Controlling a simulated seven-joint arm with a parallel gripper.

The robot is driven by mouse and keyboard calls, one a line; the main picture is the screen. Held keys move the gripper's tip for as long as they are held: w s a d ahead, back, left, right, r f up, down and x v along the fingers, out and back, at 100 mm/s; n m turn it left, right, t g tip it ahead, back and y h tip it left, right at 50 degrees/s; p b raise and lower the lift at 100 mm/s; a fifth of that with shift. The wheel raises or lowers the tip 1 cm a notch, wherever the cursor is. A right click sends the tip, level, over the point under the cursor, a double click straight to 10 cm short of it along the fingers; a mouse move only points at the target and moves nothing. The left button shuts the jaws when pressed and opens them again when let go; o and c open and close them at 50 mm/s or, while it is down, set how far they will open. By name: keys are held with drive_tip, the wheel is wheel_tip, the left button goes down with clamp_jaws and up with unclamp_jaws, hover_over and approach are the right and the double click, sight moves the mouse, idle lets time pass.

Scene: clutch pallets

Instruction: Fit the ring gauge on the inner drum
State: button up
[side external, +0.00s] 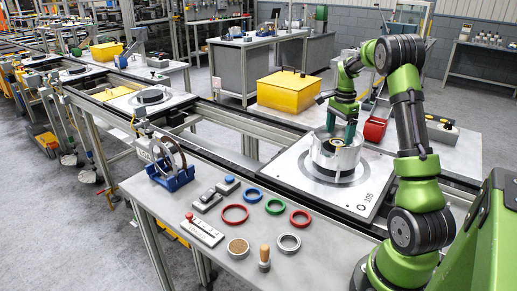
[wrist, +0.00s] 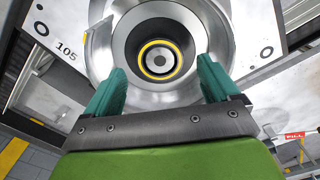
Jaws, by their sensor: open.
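The clutch housing (side external: 346,158) stands on a white pallet plate marked 105 (side external: 368,193). In the wrist view its open bore faces me, with a dark inner drum (wrist: 133,37) inside the bright metal wall (wrist: 97,60). I cannot tell whether this is the ring gauge. My gripper (side external: 340,124) is directly over the housing, pointing down, and open. In the wrist view its teal fingers (wrist: 160,72) are apart with nothing between them.
A yellow case (side external: 288,93) and a red box (side external: 375,129) stand behind the pallet. The conveyor rail extends left.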

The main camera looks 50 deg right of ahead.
wheel_tip(320, 180, up, 11)
drive_tip(key=w+a+r+n+t, duration=0.1)
drive_tip(key=a+r+n, duration=0.15)
drive_tip(key=a, duration=0.35)
drive_tip(key=w+a+r+n+t, duration=0.1)
drive_tip(key=w+a+n, duration=0.15)
drive_tip(key=a, duration=0.35)
drive_tip(key=s+a+f+n+t, duration=0.1)
drive_tip(key=s+a+n, duration=0.2)
drive_tip(key=a, duration=0.6)
drive_tip(key=s+a+f+n+t+y, duration=0.1)
drive_tip(key=s+a+n+t, duration=0.1)
drive_tip(key=a+n, duration=0.4)
drive_tip(key=s+a+f+n+t+y, duration=0.1)
drive_tip(key=s+a+n, duration=0.4)
drive_tip(key=a, duration=0.7)
drive_tip(key=shift+a+f+n+t, duration=0.2)
drive_tip(key=shift+f+n+t, duration=0.15)
drive_tip(key=shift+t, duration=0.25)
